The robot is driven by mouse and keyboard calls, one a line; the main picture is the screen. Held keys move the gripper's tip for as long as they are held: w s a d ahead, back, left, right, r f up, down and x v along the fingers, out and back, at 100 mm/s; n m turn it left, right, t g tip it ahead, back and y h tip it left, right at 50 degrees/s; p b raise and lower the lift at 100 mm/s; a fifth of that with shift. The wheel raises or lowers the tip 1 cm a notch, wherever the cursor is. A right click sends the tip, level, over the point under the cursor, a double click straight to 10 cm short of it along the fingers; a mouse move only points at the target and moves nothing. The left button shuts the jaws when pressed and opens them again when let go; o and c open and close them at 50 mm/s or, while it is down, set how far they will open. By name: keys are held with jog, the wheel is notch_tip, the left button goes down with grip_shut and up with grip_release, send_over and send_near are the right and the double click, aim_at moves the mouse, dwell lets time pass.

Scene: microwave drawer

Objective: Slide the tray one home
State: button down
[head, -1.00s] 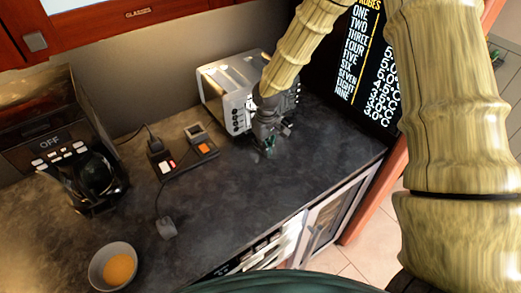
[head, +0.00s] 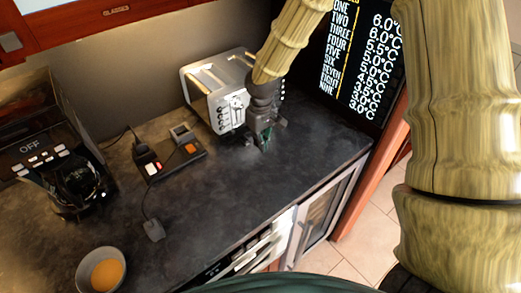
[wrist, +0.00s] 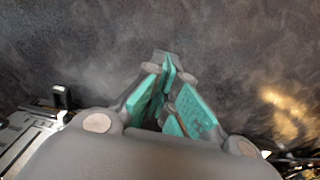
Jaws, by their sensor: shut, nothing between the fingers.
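My gripper (head: 263,137) hangs low over the dark countertop (head: 215,195), just right of and in front of the toaster. In the wrist view its teal-padded fingers (wrist: 168,98) are together with nothing between them, above the dark counter surface. Below the counter's front edge, a white slatted front (head: 268,245) and a glass-doored unit (head: 325,215) show at a steep angle. I cannot tell which part is tray one or whether it sticks out.
A silver toaster (head: 215,90) stands at the back. A small box with orange and red buttons (head: 172,158) and a coffee machine (head: 75,180) are to the left. A bowl of orange food (head: 102,273) is at the front left. A black temperature display (head: 360,60) stands at right. The middle counter is clear.

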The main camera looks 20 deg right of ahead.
jog(key=shift+s+r+b, duration=0.1)
jog(key=shift+r+b, duration=0.5)
jog(key=shift+r, duration=2.1)
